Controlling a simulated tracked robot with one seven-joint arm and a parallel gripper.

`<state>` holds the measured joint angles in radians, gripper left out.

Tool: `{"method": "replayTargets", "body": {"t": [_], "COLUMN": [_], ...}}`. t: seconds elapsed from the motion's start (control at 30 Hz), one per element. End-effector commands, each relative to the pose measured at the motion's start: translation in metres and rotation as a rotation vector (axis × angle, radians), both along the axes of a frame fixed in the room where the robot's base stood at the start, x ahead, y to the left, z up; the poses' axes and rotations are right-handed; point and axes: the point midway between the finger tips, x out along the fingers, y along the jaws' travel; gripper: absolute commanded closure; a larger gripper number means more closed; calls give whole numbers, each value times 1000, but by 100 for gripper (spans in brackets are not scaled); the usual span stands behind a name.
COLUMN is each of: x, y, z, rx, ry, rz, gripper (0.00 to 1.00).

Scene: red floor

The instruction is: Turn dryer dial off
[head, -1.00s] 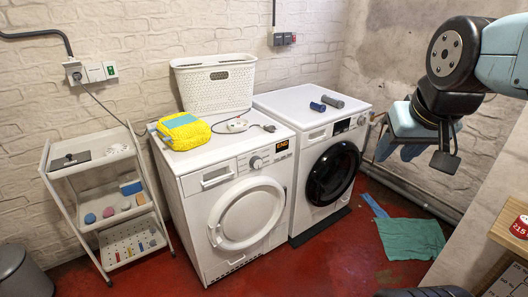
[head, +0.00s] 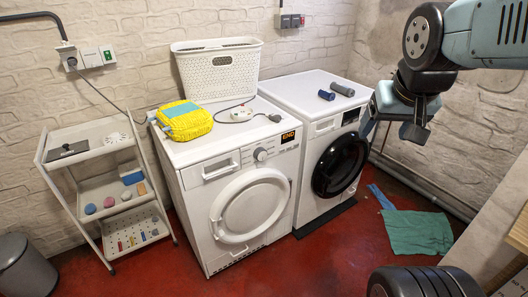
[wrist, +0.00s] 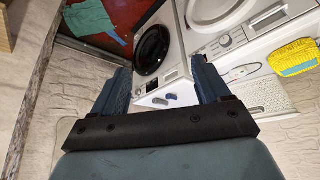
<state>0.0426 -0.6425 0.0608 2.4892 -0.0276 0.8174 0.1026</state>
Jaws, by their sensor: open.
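Two white front-loading machines stand side by side; I cannot tell for sure which is the dryer. The left machine (head: 218,190) has a white door, a lit END display (head: 288,137) and a round silver dial (head: 260,154), whose setting is unreadable. The dial also shows in the wrist view (wrist: 225,40). The right machine (head: 325,124) has a black round door (head: 341,165); its panel's right end is hidden behind my arm. My gripper (wrist: 163,85) is open and empty, its two blue fingers apart. In the head view it hangs in front of the right machine's upper right corner, touching no dial visibly.
A white basket (head: 215,72), a yellow cloth bundle (head: 190,122) and a corded white socket block (head: 241,114) sit on the left machine. Two small rolls (head: 341,89) lie on the right one. A shelf cart (head: 100,185) stands left. Red floor in front is mostly clear.

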Motion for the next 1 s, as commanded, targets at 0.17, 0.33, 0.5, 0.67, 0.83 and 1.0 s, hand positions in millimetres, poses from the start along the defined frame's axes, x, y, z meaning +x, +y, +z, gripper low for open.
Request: {"method": "replayTargets", "body": {"t": [0.17, 0.33, 0.5, 0.67, 0.83, 1.0], "x": [45, 85, 122, 151, 178, 200], "y": [-1, -1, 2, 5, 12, 21], "z": [-27, -56, -92, -129, -172, -216], "rx": [-8, 3, 33, 80, 149, 239], "ry": [21, 33, 44, 56, 71, 90], "rz": [-77, -141, -194, -240, -288, -337], "gripper": [14, 14, 14, 14, 14, 14]}}
